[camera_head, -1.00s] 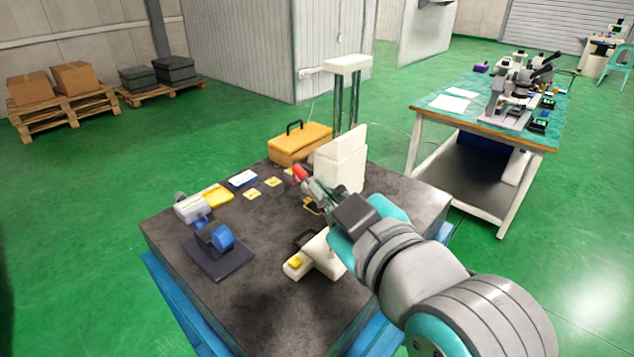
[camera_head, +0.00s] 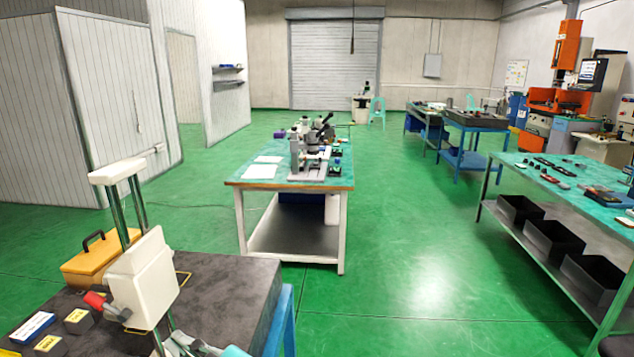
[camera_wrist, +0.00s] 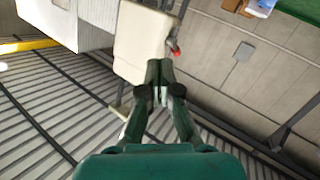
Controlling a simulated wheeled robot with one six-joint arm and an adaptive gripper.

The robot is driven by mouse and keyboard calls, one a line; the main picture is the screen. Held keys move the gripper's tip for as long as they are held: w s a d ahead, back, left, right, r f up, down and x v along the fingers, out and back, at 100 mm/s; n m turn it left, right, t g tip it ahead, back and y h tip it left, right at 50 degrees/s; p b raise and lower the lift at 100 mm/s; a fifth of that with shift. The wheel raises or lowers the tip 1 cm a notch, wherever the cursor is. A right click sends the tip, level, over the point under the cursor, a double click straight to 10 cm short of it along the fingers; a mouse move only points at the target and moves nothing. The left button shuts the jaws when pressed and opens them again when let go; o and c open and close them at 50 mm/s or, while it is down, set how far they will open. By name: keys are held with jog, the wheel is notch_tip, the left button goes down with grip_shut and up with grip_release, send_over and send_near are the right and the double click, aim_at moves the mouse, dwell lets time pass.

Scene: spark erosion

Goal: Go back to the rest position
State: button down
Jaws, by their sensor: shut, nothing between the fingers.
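My gripper (camera_wrist: 159,72) shows in the wrist view with its two dark green fingers together and nothing between them. A cream block (camera_wrist: 143,45) lies beyond the fingertips in that view, with a small red part (camera_wrist: 176,52) at its edge. I cannot tell the gap between fingers and block. In the head view the cream block (camera_head: 143,280) belongs to a stand with two metal posts on a dark-topped table.
The dark tabletop (camera_head: 235,283) carries a yellow case (camera_head: 92,262) and small labelled blocks. A workbench (camera_head: 240,182) with a microscope stands beyond. A long bench (camera_head: 540,190) with black bins is at the right. Green floor (camera_head: 400,275) lies open between them.

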jog(key=d+f+m+t+h, duration=0.45)
jog(key=d+f+m, duration=0.35)
jog(key=d+f, duration=1)
jog(key=s+d+f+m+h, duration=0.4)
jog(key=s+d+f+h, duration=0.1)
jog(key=s+d+f, duration=0.5)
jog(key=s+d+m+h, duration=0.1)
jog(key=s+d, duration=0.3)
jog(key=s, duration=0.6)
jog(key=s+d+f+m+h, duration=0.1)
jog(key=s+d, duration=0.3)
jog(key=s, duration=0.6)
jog(key=shift+m+t+h, duration=0.35)
jog(key=shift+m+h, duration=0.15)
jog(key=shift+h, duration=0.35)
jog(key=shift+a+f, duration=0.1)
